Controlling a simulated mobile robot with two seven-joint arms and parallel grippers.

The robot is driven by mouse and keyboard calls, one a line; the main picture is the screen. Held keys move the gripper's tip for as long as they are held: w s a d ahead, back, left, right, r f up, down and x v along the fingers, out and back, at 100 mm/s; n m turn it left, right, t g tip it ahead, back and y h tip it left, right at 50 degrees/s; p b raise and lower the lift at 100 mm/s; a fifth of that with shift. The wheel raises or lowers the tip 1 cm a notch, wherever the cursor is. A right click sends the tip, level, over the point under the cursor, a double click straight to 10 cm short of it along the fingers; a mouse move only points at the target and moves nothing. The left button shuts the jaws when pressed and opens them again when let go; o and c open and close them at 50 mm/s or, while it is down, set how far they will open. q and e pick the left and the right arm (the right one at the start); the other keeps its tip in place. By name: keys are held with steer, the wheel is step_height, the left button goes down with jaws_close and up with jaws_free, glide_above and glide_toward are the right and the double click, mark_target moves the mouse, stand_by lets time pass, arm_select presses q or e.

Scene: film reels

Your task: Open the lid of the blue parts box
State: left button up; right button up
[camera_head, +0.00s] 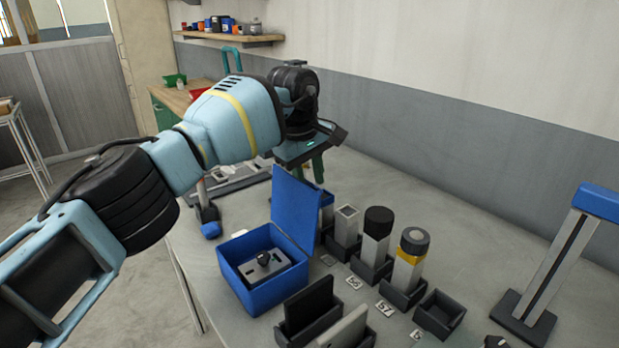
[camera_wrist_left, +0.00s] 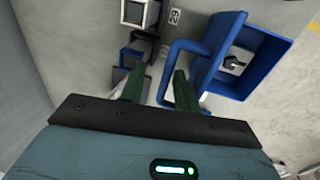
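The blue parts box (camera_head: 262,296) stands on the grey table in the head view, its inside showing a grey plate with a black knob (camera_head: 263,258). Its blue lid (camera_head: 292,208) stands up, roughly upright, along the far side. In the left wrist view the box (camera_wrist_left: 270,48) is at the upper right. A blue loop-shaped part (camera_wrist_left: 188,46) lies beside it, near one fingertip; I cannot tell whether they touch. My left gripper (camera_head: 312,168) is beyond the lid, pointing down. Its green fingers (camera_wrist_left: 158,88) are apart with nothing visible between them.
Several dark holders with upright blocks stand right of the box, including a black-capped one (camera_head: 377,232) and a yellow-banded one (camera_head: 410,262). An empty black tray (camera_head: 440,312) is nearer the front. A blue-topped stand (camera_head: 555,265) is at the right. The table's back right is clear.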

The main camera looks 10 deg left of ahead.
arm_select(q)
step_height(320, 180, up, 8)
steer(key=s+a, duration=0.1)
steer(key=shift+f, duration=0.15)
steer(key=shift+s, duration=0.1)
